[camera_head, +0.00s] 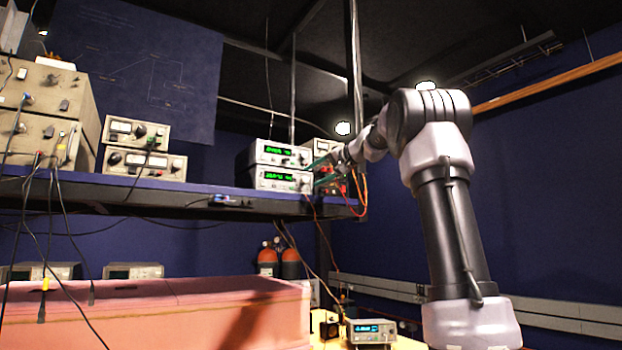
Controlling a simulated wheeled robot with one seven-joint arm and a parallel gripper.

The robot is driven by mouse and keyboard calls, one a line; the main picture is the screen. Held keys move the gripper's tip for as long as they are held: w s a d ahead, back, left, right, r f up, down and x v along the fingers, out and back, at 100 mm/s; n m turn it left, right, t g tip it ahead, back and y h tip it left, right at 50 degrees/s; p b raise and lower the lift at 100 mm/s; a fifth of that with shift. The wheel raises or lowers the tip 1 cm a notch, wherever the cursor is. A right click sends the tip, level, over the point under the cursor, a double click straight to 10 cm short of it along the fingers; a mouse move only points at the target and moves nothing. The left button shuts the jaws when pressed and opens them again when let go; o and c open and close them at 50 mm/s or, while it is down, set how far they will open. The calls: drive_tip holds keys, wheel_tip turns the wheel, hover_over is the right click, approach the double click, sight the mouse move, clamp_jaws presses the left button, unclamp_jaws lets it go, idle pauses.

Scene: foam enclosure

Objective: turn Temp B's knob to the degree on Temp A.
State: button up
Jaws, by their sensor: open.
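Two white instruments with green digital displays are stacked at the right end of the high shelf. The upper instrument (283,153) and the lower instrument (284,180) each have small controls at the right of the front panel. Their labels and digits are too small to read, so I cannot tell which is Temp A or Temp B. My arm reaches up from the lower right towards this stack. My gripper (326,170) is open, just right of the instruments' front panels. Its fingertips are small and hard to separate from the cables behind; I cannot tell whether they touch a knob.
The shelf edge (150,195) runs below the instruments. Orange and red cables (361,195) hang close to my gripper. Beige instruments (137,132) stand further left. A pink foam block (180,312) fills the lower left. Another meter (371,331) sits on a yellow surface below.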

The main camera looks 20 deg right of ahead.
drive_tip(key=v, duration=0.8)
drive_tip(key=shift+s, duration=0.15)
drive_tip(key=s+a+f+g+h, duration=0.2)
drive_tip(key=s+a+f, duration=0.1)
drive_tip(key=s+f, duration=0.7)
drive_tip(key=s+a+f+g+h, duration=0.1)
drive_tip(key=s+a+f, duration=0.3)
drive_tip(key=s+f, duration=0.7)
drive_tip(key=s+a+f+g+h, duration=0.2)
drive_tip(key=s+a+f+h, duration=0.1)
drive_tip(key=s+f, duration=0.8)
wheel_tip(320, 180, down, 3)
drive_tip(key=shift+a+r+g, duration=0.15)
drive_tip(key=shift+a+g, duration=0.1)
drive_tip(key=shift+g, duration=0.05)
